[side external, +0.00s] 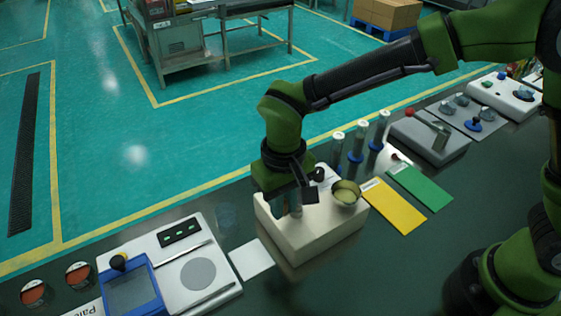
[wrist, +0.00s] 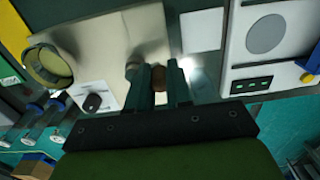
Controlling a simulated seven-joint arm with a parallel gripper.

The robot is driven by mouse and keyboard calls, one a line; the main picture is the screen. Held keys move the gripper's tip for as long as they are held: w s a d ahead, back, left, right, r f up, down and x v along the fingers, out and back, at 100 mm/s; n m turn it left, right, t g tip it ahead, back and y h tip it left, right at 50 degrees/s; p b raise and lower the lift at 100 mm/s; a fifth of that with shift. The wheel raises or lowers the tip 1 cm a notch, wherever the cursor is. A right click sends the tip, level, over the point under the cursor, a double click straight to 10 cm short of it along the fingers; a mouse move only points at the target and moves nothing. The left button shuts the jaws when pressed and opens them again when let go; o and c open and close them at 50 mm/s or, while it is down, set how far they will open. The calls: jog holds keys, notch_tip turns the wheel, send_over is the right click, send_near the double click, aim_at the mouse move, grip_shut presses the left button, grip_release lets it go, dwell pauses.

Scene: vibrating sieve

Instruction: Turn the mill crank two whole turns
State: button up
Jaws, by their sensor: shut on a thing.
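A cream box-shaped machine (side external: 318,235), which I take to be the mill, stands on the dark bench; it also shows in the wrist view (wrist: 110,50). A round brass-coloured cup (side external: 346,190) sits on its top right; the cup also shows in the wrist view (wrist: 48,65). My gripper (side external: 291,208) points down at the left end of the machine's top. In the wrist view its fingers (wrist: 160,82) are closed around a small brown grip (wrist: 159,77), which looks like the crank handle. A round metal post (wrist: 132,70) is just beside the fingers. The crank arm is mostly hidden.
A black knob on a white plate (wrist: 93,102) is near the cup. Several blue-based tubes (side external: 356,155) stand behind. Yellow (side external: 393,207) and green cards (side external: 420,187) lie right. A white card (side external: 250,258) and white panel (side external: 215,290) lie left.

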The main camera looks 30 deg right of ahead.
aim_at(294, 222)
jog(key=o, duration=0.9)
jog(key=shift+w+d, duration=0.1)
jog(key=shift+c, duration=0.2)
jog(key=shift+r, duration=3.55)
jog(key=s+d+r+m+t, duration=0.1)
jog(key=s+d+r+t, duration=0.1)
jog(key=d, duration=0.6)
jog(key=s+d+r+m+t+y, duration=0.1)
jog(key=s+d+r+t, duration=0.1)
jog(key=s+d, duration=0.2)
jog(key=s+d+r+m+t+y, duration=0.1)
jog(key=s+d+r+m+t, duration=0.1)
jog(key=d, duration=0.9)
jog(key=shift+s+d+r+t, duration=0.4)
jog(key=shift+s+t, duration=0.2)
jog(key=shift+s, duration=0.4)
